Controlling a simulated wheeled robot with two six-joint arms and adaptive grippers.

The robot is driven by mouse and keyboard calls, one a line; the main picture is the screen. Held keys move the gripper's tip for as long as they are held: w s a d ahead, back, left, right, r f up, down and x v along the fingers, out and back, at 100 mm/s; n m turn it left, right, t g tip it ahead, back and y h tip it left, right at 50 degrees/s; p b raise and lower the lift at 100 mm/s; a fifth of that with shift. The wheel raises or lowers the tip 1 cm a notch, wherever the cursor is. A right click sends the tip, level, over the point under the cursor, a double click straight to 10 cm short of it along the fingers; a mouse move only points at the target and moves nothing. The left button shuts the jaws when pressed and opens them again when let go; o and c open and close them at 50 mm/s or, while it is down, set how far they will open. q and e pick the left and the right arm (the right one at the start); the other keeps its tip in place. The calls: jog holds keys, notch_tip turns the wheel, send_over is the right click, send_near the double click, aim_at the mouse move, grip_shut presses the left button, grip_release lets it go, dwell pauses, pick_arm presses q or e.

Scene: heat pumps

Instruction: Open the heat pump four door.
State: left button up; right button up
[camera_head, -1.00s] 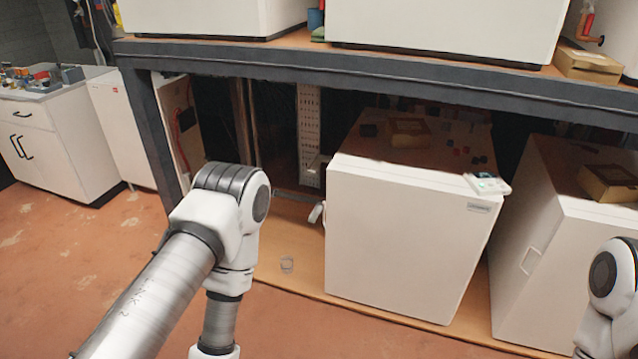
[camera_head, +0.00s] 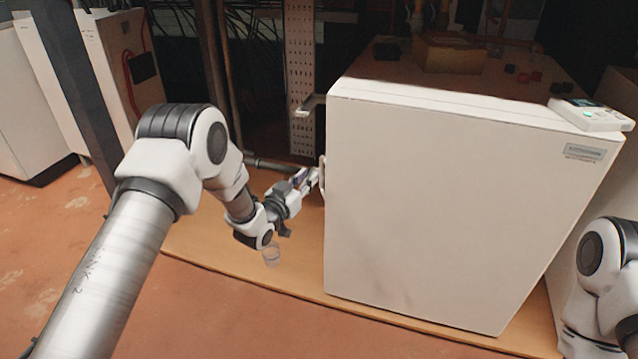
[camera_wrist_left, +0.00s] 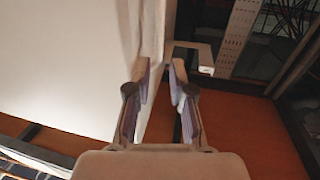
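The white heat pump (camera_head: 450,210) stands in the middle of the head view, its front door (camera_head: 430,220) looking shut. A small pale handle (camera_head: 322,178) is at the door's left edge. My left gripper (camera_head: 308,178) is right at this handle. In the left wrist view, the fingers of my left gripper (camera_wrist_left: 161,75) are apart, with a pale strip of the door's edge (camera_wrist_left: 151,35) seen between and beyond them. I cannot tell whether they touch the handle. My right arm shows at the right edge; its gripper is out of view.
A grey bracket (camera_head: 308,104) sticks out left of the heat pump's top. A white control box (camera_head: 590,114) lies on top. A dark post (camera_head: 72,90) stands at left.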

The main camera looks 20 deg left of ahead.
pick_arm(q)
jog(key=b+x, duration=0.2)
jog(key=x, duration=0.4)
jog(key=shift+w, duration=0.2)
jog(key=shift+d, duration=0.15)
grip_shut()
